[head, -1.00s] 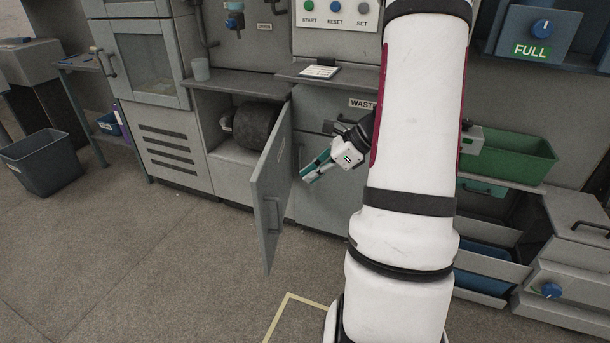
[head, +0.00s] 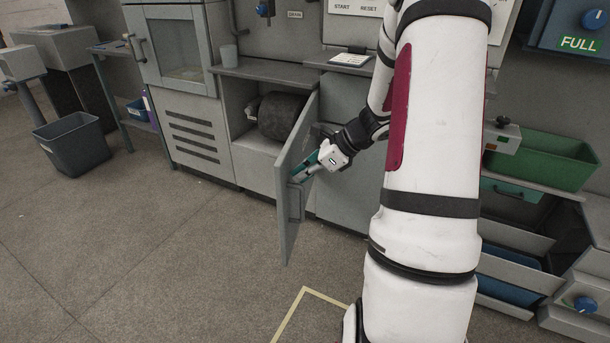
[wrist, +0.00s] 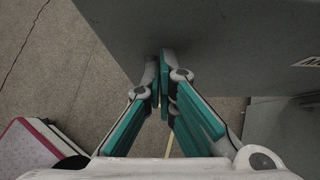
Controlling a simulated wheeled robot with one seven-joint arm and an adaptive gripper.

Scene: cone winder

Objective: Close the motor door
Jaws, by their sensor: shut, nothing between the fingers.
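The motor door (head: 287,203) is a grey hinged panel that stands swung open, out from the cabinet front, with a handle near its outer edge. Behind it, the open compartment shows the dark round motor (head: 281,116). My gripper (head: 298,178), with teal fingers, is shut and empty at the right-hand face of the door. In the wrist view the door (wrist: 215,45) fills the upper right, and my fingertips (wrist: 162,75) are at its lower edge. I cannot tell whether they touch it.
A blue-grey bin (head: 73,144) stands on the floor at left. A green tray (head: 542,159) and open drawers (head: 512,270) are at right. A cup (head: 229,56) stands on the counter above the compartment. The floor left of the door is clear.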

